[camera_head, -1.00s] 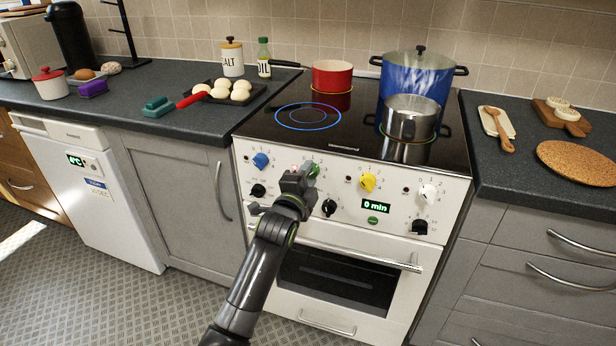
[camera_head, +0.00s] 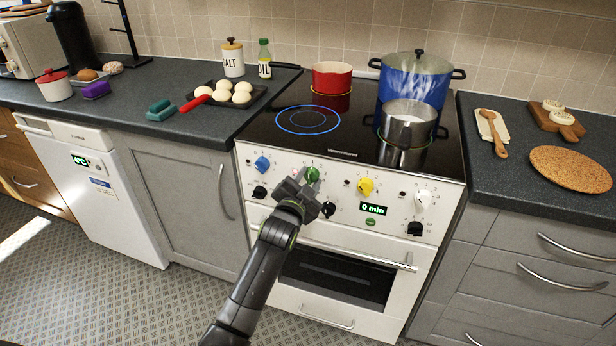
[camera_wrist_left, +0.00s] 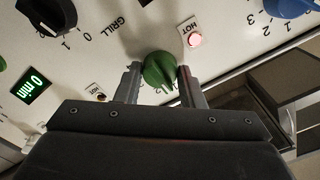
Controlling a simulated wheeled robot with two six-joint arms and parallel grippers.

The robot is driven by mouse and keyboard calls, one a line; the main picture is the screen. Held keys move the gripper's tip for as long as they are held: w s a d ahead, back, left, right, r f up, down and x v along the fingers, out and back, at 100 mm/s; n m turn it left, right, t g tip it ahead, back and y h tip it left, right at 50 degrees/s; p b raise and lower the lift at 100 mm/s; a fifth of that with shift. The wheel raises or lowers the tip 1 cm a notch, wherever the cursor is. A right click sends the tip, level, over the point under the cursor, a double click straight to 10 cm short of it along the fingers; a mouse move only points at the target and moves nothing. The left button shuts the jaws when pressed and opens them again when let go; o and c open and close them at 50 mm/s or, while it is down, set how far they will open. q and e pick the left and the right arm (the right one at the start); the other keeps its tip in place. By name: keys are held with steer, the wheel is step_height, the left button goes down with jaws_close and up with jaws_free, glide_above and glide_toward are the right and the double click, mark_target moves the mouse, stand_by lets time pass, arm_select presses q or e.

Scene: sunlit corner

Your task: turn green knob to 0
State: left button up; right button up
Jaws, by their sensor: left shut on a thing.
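The green knob (camera_head: 312,174) is on the white front panel of the stove, between the blue knob (camera_head: 262,163) and the yellow knob (camera_head: 366,186). My left gripper (camera_head: 305,179) is at the green knob from the front. In the left wrist view the green knob (camera_wrist_left: 160,70) sits between the two fingers of the left gripper (camera_wrist_left: 160,84), one on each side, and the gripper is shut on it. The fingers and palm hide part of the scale around it, so I cannot read its setting. My right gripper is not in view.
A lit red HOT lamp (camera_wrist_left: 195,39) is near the green knob. A black knob (camera_head: 328,209) is close below right of the gripper. The oven handle (camera_head: 345,258) juts out lower down. A steel pot (camera_head: 408,124) and blue pot (camera_head: 415,80) stand on the hob.

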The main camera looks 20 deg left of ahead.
arm_select(q)
steer(key=n, duration=0.4)
steer(key=shift+n, duration=1.8)
steer(key=o, duration=1)
steer(key=shift+s, duration=0.1)
